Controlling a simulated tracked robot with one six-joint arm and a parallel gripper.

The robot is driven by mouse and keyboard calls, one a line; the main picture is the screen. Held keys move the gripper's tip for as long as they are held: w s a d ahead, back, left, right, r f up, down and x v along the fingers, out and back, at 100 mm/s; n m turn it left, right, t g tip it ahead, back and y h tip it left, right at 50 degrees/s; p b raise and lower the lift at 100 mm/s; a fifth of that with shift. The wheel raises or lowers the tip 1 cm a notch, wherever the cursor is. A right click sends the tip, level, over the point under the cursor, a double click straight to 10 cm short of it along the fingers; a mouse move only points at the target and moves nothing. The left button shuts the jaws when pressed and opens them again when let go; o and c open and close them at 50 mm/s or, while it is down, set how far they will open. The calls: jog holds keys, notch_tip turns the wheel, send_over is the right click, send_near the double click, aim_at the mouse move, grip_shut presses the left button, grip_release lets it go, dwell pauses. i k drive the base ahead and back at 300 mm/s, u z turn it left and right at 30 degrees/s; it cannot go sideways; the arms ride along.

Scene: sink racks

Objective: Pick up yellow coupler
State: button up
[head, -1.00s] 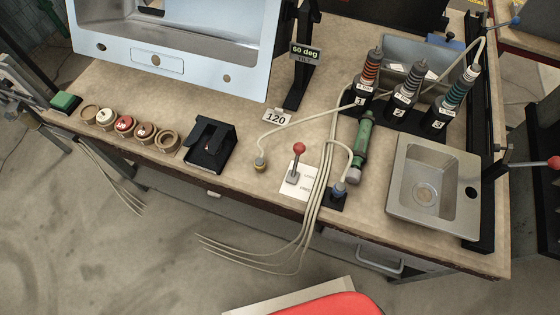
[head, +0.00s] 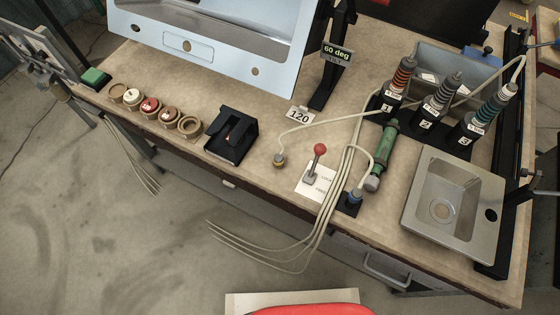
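The yellow coupler (head: 279,160) is a small brass-yellow fitting on the end of a pale hose (head: 322,122). It stands on the worktop in the head view, left of the red-knobbed lever (head: 319,150). It looks upright and nothing is touching it except its hose. A blue coupler (head: 355,196) on another pale hose sits in a black holder to the lower right. My gripper is not in view.
A black box (head: 232,135) and several round caps (head: 150,106) lie to the left on the worktop (head: 255,115). A green cylinder (head: 383,155), a small steel sink (head: 470,185) and several numbered ribbed posts (head: 441,97) stand to the right. Loose pale hoses hang over the front edge.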

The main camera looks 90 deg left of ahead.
aim_at(278, 160)
jog(key=k, duration=1.65)
jog(key=u, duration=2.55)
jog(key=i, duration=0.6)
jog(key=z, duration=0.05)
